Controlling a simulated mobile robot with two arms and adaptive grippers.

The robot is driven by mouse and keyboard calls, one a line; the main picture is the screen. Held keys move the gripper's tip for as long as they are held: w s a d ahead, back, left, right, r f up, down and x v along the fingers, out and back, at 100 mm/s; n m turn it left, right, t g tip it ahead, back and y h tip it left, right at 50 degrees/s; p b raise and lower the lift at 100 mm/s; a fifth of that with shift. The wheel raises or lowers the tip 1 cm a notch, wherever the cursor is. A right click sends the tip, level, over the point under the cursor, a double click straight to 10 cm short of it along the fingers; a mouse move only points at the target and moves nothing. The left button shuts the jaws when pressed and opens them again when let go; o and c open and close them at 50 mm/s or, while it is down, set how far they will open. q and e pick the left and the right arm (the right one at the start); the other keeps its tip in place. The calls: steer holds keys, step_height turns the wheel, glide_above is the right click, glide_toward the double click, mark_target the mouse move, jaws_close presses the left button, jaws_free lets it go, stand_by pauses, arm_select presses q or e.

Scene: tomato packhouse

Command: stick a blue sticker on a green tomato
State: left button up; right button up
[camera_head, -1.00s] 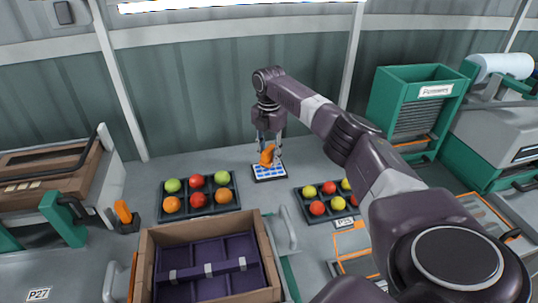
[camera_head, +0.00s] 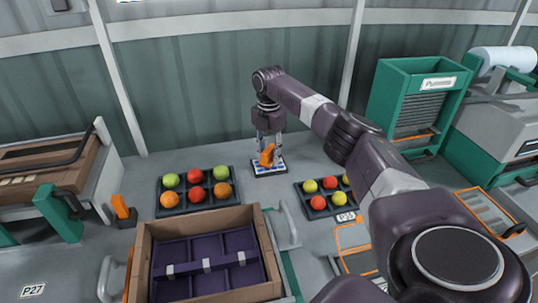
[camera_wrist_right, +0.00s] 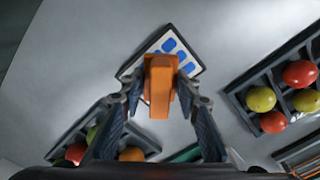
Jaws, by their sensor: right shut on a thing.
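My right gripper (camera_head: 268,138) is shut on an orange tool (camera_head: 266,155), just above or touching the blue sticker sheet (camera_head: 270,171); I cannot tell which. In the right wrist view the tool (camera_wrist_right: 160,85) sits between both fingers and covers part of the sheet (camera_wrist_right: 185,66), where several blue stickers show on white. Two green tomatoes, one at the left (camera_head: 171,180) and one at the right (camera_head: 221,173), lie in the back row of the left tray (camera_head: 183,211). My left gripper is not in view.
The left tray also holds red and orange tomatoes. A second tray (camera_head: 303,198) with red and yellow-green tomatoes stands right of the sheet. A wooden crate (camera_head: 205,216) with a purple insert is in front. A green dispenser (camera_head: 408,105) stands back right.

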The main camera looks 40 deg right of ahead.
steer(key=shift+f, duration=0.45)
stand_by(0.3)
steer(key=shift+p, duration=0.3)
stand_by(1.9)
step_height(320, 180, up, 7)
steer(key=p, duration=0.7)
stand_by(0.4)
steer(key=shift+a, duration=0.1)
